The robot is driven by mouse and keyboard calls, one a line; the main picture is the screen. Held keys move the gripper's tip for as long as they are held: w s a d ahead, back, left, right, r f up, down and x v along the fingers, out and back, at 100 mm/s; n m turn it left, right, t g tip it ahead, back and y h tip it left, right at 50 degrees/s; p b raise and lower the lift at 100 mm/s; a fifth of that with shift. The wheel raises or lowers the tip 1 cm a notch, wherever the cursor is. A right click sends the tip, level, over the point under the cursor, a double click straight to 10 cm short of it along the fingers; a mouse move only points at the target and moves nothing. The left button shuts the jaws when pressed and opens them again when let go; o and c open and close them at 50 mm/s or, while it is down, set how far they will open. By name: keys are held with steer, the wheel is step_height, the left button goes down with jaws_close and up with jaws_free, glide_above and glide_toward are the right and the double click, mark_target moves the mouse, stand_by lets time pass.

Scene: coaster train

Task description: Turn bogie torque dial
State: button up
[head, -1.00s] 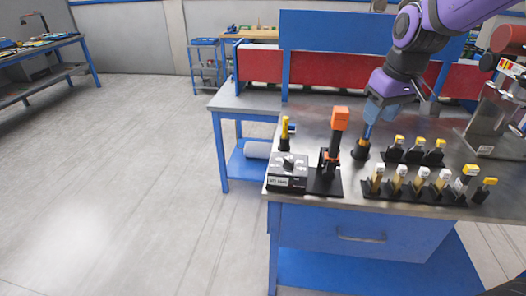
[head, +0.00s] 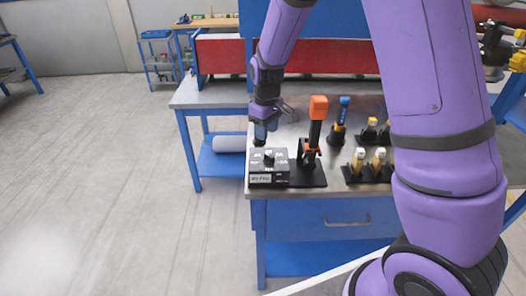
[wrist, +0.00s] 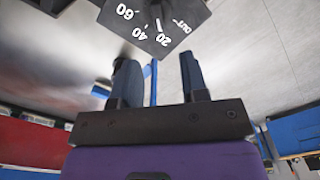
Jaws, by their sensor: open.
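The dial box (head: 262,179) is a small dark box with a pale label, at the front left corner of the metal workbench. A round black knob (head: 268,157) stands on its top face. My gripper (head: 261,135) hangs just above and behind the box, pointing down, with nothing visible in it. In the wrist view my gripper (wrist: 158,65) has its two dark fingers apart. The dial face (wrist: 150,28) shows at the top edge there, with white marks 60, 40, 20 and OUT. The knob is not clearly visible in that view.
An orange-topped lever (head: 317,108) stands close to the right of the box. A blue-handled tool (head: 342,112) and several yellow-topped pieces (head: 370,130) stand farther right, partly behind my arm. A red and blue panel (head: 340,55) rises behind. Open floor (head: 110,180) lies left.

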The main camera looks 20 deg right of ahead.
mark_target(266, 153)
step_height(266, 153, down, 9)
steer(key=shift+r, duration=0.2)
stand_by(0.3)
jaws_close()
